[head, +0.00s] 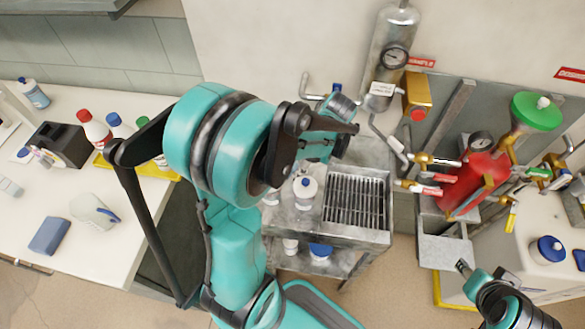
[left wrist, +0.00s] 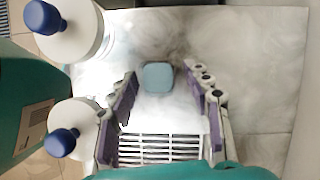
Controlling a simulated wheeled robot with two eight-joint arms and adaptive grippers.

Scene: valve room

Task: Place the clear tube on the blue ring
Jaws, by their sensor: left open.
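My left gripper (head: 338,128) is above the steel sink bench in the head view. In the left wrist view its two purple-padded fingers (left wrist: 160,73) are apart with nothing held between them. A small pale blue rounded shape (left wrist: 158,77) shows between the fingertips, over the pale steel surface. I cannot tell whether it is the tube or the ring, or its distance from the fingers. I cannot pick out the clear tube or the blue ring in the head view; my left arm hides part of the bench. My right gripper (head: 484,268) is at the lower right, its opening unclear.
White bottles with blue caps (head: 305,187) stand on the steel bench (head: 300,222) left of its grate (head: 355,200); two show large in the left wrist view (left wrist: 70,30). Pipes, a gauge (head: 395,57) and a red tank (head: 470,180) crowd the right. A white counter (head: 95,255) is left.

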